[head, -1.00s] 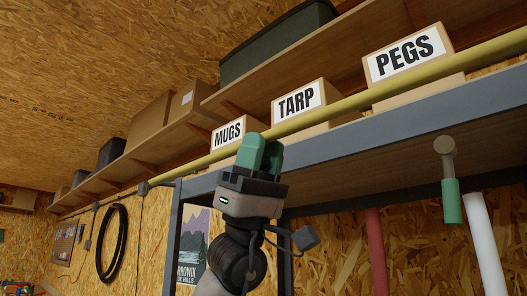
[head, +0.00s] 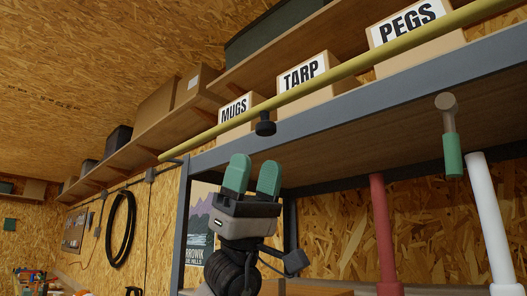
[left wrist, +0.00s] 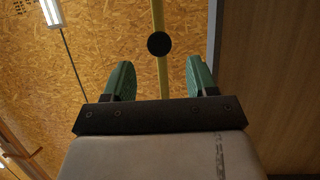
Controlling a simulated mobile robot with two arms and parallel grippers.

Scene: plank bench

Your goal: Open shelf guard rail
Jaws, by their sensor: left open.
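The guard rail (head: 345,69) is a long yellow bar running slantwise along the front of the shelf, before the labelled boxes. A black knob (head: 265,124) sits on it below the gap between the MUGS and TARP boxes. My left gripper (head: 254,172) is below the knob, its two green fingers apart and empty. In the left wrist view the knob (left wrist: 159,44) shows end-on, beyond and between the fingertips (left wrist: 160,75), with the rail (left wrist: 158,18) behind it. The fingers look clear of the knob. My right gripper is not in view.
Boxes marked MUGS (head: 235,112), TARP (head: 304,76) and PEGS (head: 408,30) stand behind the rail. A grey shelf beam (head: 370,97) and post (head: 181,215) are close by. A green-handled tool (head: 452,150) hangs at the right.

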